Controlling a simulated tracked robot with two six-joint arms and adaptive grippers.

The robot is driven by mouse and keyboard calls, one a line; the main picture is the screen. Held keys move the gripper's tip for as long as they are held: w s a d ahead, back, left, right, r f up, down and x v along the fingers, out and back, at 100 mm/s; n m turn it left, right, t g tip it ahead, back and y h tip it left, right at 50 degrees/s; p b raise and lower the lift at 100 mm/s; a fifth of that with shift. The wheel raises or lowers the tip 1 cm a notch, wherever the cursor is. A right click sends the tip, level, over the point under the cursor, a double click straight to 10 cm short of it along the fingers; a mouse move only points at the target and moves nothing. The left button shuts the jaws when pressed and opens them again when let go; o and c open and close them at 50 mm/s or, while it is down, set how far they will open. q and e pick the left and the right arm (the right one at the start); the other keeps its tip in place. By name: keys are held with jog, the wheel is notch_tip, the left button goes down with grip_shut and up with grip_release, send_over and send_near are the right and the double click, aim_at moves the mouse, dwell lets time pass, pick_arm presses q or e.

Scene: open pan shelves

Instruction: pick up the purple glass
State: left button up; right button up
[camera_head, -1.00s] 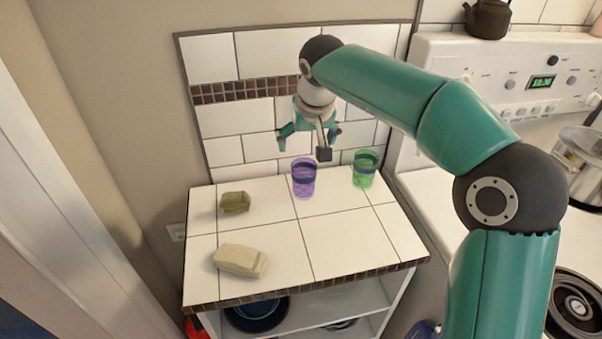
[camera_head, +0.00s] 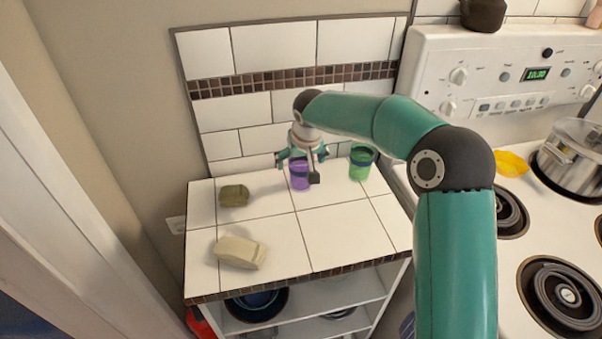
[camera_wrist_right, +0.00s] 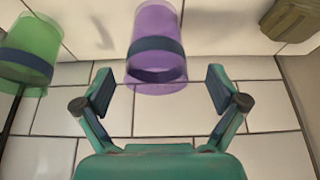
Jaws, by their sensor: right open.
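The purple glass (camera_head: 300,176) stands upright on the white tiled counter (camera_head: 345,235), near its back edge. It is see-through with a dark blue band. My right gripper (camera_head: 301,161) is above and at the glass in the head view and hides part of its upper half. In the right wrist view the purple glass (camera_wrist_right: 156,50) lies ahead and between the two open fingers of my right gripper (camera_wrist_right: 160,88), with a gap on both sides. The fingers hold nothing. My left gripper is not in view.
A green glass (camera_head: 361,163) stands to the right of the purple one. A small olive block (camera_head: 234,195) and a beige package (camera_head: 240,252) lie on the counter's left half. A tiled wall (camera_head: 275,45) rises behind. The stove (camera_head: 520,150) is at right; the counter's front middle is clear.

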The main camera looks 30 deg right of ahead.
jog(key=x, duration=0.2)
jog(key=shift+d+f+p, duration=0.25)
jog(key=shift+d+p, duration=0.05)
jog(key=shift+p, duration=0.05)
jog(key=shift+w+f, duration=0.3)
jog(key=shift+f, duration=0.2)
jog(key=c, duration=1.4)
jog(key=shift+r, duration=0.1)
